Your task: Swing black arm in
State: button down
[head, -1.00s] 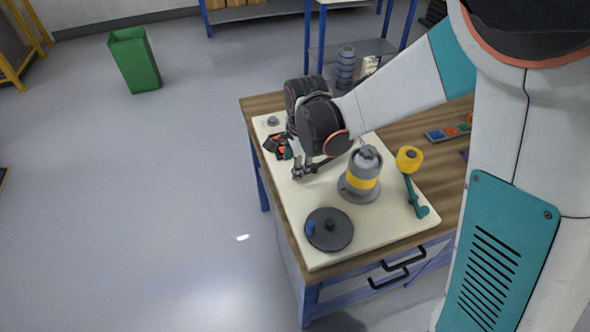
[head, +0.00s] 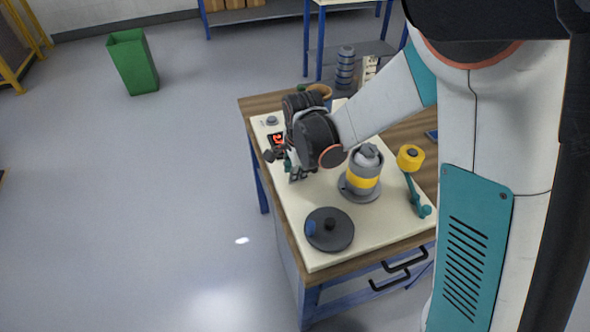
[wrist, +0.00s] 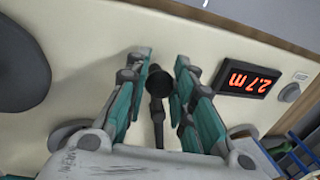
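The black arm (wrist: 157,112), a dark stalk with a round black end, shows in the wrist view between the two fingers of my gripper (wrist: 161,68). The teal and grey fingers are apart, with a gap visible on either side of the black end. I cannot tell whether either finger touches it. In the head view my gripper (head: 293,172) is low over the cream board (head: 285,218), near its left edge, and my wrist partly covers it. The black arm cannot be made out clearly there.
A red-lit display (head: 278,140) reading 2.7 m in the wrist view (wrist: 249,80) is close by, with a grey button (head: 271,120). A yellow-banded grey roller (head: 362,180), a dark disc (head: 329,230) and a teal lever with yellow knob (head: 411,158) stand on the board.

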jog(key=shift+w, duration=0.1)
jog(key=w+m, duration=0.1)
jog(key=a+m, duration=0.1)
jog(key=m, duration=0.1)
jog(key=shift+w+h, duration=0.3)
jog(key=shift+w, duration=0.05)
jog(key=shift+w+a+m+h, duration=0.15)
jog(key=shift+w+m, duration=0.45)
jog(key=shift+m, duration=0.4)
jog(key=shift+w+d+m+h, duration=0.15)
jog(key=shift+w+m, duration=0.4)
jog(key=shift+m, duration=0.45)
jog(key=shift+a, duration=0.1)
jog(key=c, duration=1.3)
grip_release()
jog(key=shift+w, duration=0.1)
jog(key=shift+c, duration=0.2)
jog(key=shift+r, duration=0.1)
notch_tip(320, 180, up, 12)
jog(key=s, duration=0.2)
jog(key=shift+s+a+f, duration=0.15)
jog(key=shift+a+f, duration=0.05)
jog(key=shift+a, duration=0.15)
